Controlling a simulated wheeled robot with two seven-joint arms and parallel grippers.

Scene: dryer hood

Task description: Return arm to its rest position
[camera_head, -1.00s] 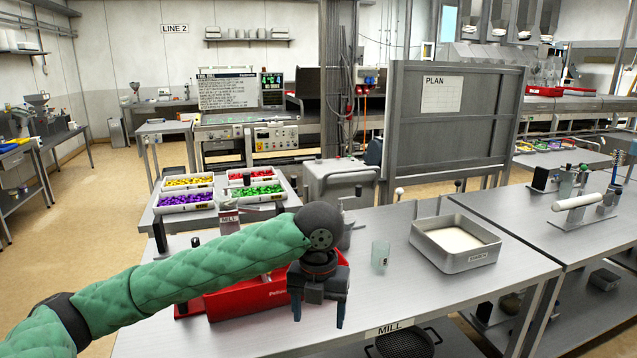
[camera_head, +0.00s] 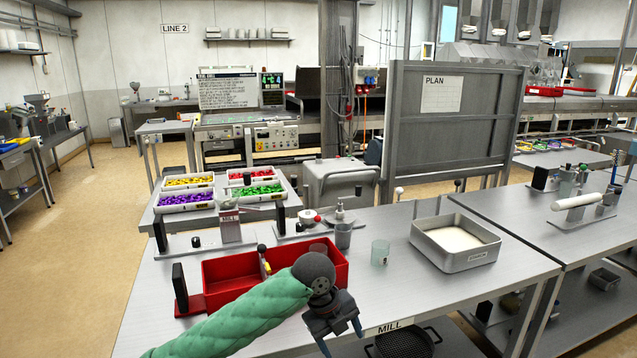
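My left arm in its green quilted sleeve (camera_head: 240,318) comes in from the bottom of the head view. Its gripper (camera_head: 342,343) hangs over the front edge of the mill table (camera_head: 380,290), left of the MILL label. Its two blue-tipped fingers are spread apart with nothing seen between them. A red two-part bin (camera_head: 230,285) stands on the table just behind the arm. My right gripper does not show.
A clear glass (camera_head: 380,253) and a grey cup (camera_head: 343,236) stand behind the gripper. A metal tray of white powder (camera_head: 455,243) is at the right. Trays of coloured pieces (camera_head: 187,201) stand at the back left. The table front right is mostly bare.

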